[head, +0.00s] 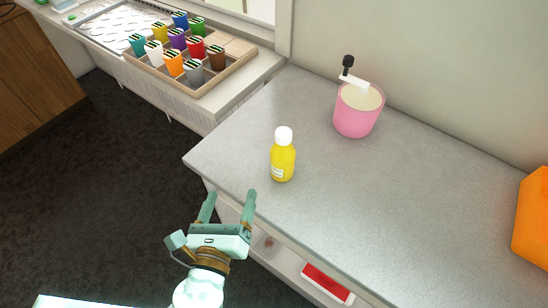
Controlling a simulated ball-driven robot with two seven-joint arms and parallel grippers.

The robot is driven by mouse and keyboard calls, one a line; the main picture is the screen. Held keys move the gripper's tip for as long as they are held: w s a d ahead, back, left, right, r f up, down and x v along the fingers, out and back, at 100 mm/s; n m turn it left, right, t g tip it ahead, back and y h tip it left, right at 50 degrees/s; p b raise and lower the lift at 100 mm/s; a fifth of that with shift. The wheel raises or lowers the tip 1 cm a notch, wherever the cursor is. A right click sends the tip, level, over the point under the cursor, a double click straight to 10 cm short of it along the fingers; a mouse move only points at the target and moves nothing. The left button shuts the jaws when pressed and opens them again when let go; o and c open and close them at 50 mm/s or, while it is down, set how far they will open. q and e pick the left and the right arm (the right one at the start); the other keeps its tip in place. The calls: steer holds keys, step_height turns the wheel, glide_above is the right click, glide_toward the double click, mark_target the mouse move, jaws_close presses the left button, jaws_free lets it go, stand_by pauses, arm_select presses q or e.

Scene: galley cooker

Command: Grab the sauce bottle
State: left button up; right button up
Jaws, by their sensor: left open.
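The sauce bottle (283,162) is yellow with a white cap and a pale label. It stands upright on the grey counter (330,190), close to its front edge. My left gripper (231,200) is open and empty, in front of the counter's front edge. Its two fingers point up the picture, to the lower left of the bottle and apart from it. My right gripper does not show.
A pink container (358,112) with a black-knobbed utensil stands behind the bottle to the right. An orange object (533,220) is at the right edge. A tray (150,75) of coloured cups stands at upper left. A red item (327,283) lies below the counter.

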mark_target(280, 169)
arm_select(q)
steer(key=s+d+m+h, duration=0.2)
steer(key=d+m+h, duration=0.2)
steer(key=d+m, duration=0.25)
steer(key=shift+m, duration=0.25)
steer(key=p+x, duration=0.1)
steer(key=x, duration=0.9)
steer(key=shift+w+a, duration=0.1)
steer(key=shift+w, duration=0.05)
steer(key=x, duration=0.5)
steer(key=shift+w+a, duration=0.1)
steer(key=shift+w, duration=0.3)
steer(key=c, duration=1.2)
